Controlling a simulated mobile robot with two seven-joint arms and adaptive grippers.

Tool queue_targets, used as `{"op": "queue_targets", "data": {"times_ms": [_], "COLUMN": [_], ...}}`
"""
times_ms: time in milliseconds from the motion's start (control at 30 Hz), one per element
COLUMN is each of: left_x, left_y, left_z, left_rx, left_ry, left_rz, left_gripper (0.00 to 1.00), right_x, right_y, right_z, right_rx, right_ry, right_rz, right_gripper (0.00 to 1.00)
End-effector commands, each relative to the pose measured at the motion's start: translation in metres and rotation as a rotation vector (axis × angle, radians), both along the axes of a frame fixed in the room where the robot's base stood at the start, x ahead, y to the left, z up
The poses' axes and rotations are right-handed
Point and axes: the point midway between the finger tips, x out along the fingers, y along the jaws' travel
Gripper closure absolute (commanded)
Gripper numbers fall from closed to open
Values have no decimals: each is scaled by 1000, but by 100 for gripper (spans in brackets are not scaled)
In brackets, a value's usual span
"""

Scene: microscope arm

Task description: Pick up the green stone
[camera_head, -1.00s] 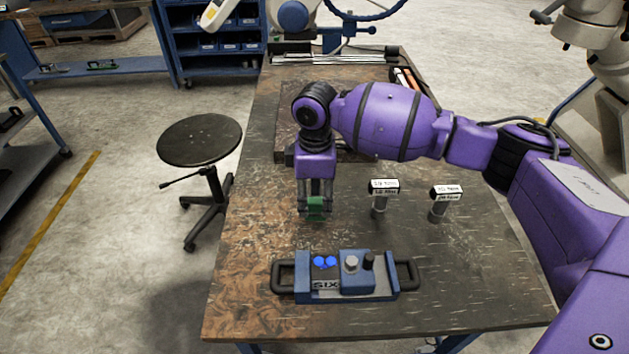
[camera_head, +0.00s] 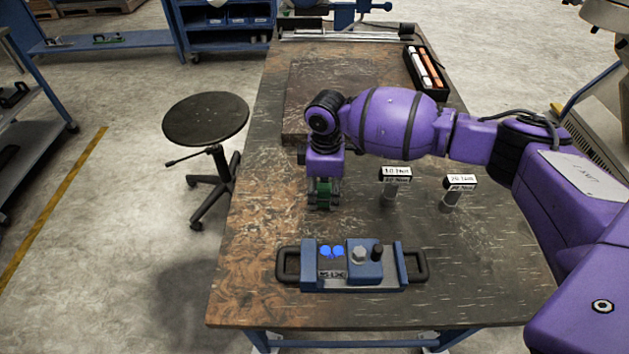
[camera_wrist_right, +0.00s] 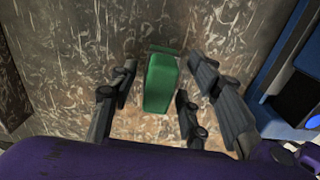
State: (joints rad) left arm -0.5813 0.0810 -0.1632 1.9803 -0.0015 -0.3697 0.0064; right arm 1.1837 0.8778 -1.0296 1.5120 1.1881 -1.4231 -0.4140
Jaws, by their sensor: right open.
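The green stone (camera_head: 323,193) is on the table, partly hidden by my right gripper (camera_head: 321,200) in the head view. In the right wrist view the green stone (camera_wrist_right: 160,82) shows as a smooth green block between the spread fingers of my right gripper (camera_wrist_right: 162,88). The gripper is open and low around the stone, with gaps visible on both sides. My left gripper is not in view.
A blue box with black handles (camera_head: 350,264) lies nearer the table's front edge. Two labelled posts, one (camera_head: 391,187) and another (camera_head: 453,195), stand right of the gripper. A black tray (camera_head: 411,62) lies at the back right. A black stool (camera_head: 206,118) stands left of the table.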

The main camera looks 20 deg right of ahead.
Motion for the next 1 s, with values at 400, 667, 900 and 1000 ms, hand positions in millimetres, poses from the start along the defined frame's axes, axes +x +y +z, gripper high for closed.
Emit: {"op": "queue_targets", "data": {"times_ms": [400, 667, 900, 1000], "left_x": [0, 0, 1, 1], "left_y": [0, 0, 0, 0], "left_z": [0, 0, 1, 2], "left_rx": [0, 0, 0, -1], "left_ry": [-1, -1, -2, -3], "left_rz": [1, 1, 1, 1], "left_gripper": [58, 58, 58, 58], "right_x": [0, 0, 1, 1], "right_y": [0, 0, 1, 1], "right_z": [1, 1, 4, 13], "right_rx": [1, 1, 2, 2], "right_ry": [0, -1, -2, -4], "right_rz": [0, 0, 0, 0], "right_gripper": [88, 100, 100, 100]}}
